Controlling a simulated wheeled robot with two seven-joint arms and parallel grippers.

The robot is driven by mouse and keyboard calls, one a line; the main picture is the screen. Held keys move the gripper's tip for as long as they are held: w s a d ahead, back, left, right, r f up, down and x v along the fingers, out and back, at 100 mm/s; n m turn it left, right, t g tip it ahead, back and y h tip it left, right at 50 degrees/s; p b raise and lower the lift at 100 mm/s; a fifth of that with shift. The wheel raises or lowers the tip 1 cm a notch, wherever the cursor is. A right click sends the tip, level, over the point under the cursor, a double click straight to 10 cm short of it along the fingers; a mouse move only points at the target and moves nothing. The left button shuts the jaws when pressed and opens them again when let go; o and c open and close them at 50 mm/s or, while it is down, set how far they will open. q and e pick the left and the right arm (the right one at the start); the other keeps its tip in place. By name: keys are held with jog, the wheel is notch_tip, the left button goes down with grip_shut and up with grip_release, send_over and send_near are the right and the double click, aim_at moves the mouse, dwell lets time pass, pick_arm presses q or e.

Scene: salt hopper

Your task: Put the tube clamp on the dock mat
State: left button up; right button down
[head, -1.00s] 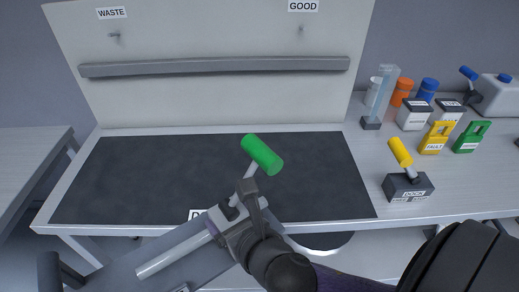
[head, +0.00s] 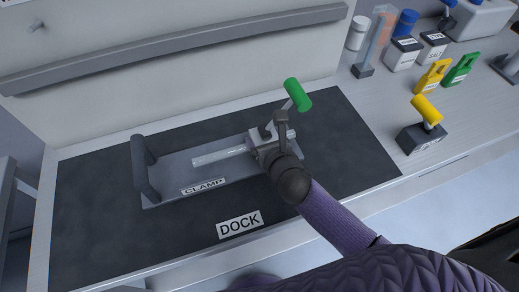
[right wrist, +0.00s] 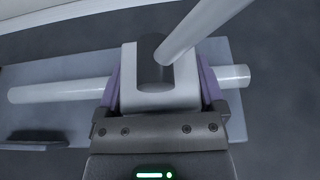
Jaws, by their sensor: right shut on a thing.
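The tube clamp (head: 170,172) is a grey plate labelled CLAMP, with a dark bar handle at its left end, a pale tube along it and a block with a green-capped lever. It lies over the dark dock mat (head: 95,220), behind the DOCK label. I cannot tell whether the plate touches the mat. My right gripper (head: 268,145) is shut on the clamp's block. In the right wrist view the fingers (right wrist: 160,95) grip the pale block (right wrist: 160,98) from both sides, with the tube passing through on either side. My left gripper is out of view.
A backboard with a grey rail (head: 180,47) stands behind the mat. At the right are a dark block with a yellow lever (head: 426,109), yellow (head: 434,76) and green (head: 461,69) tags, and several jars and boxes. The mat's left part is clear.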

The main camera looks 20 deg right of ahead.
notch_tip(320, 180, down, 3)
jog(key=shift+r+b, duration=0.1)
jog(key=shift+b, duration=0.5)
jog(key=shift+r, duration=0.15)
grip_release()
jog(key=shift+s+r+p, duration=0.2)
jog(key=shift+s+p, duration=0.15)
jog(key=shift+p, duration=0.05)
jog(key=p+v, duration=0.2)
jog(key=v, duration=0.8)
jog(key=shift+s+r+p, duration=0.1)
jog(key=shift+p, duration=0.25)
jog(key=shift+s+r, duration=0.15)
jog(key=shift+s, duration=0.3)
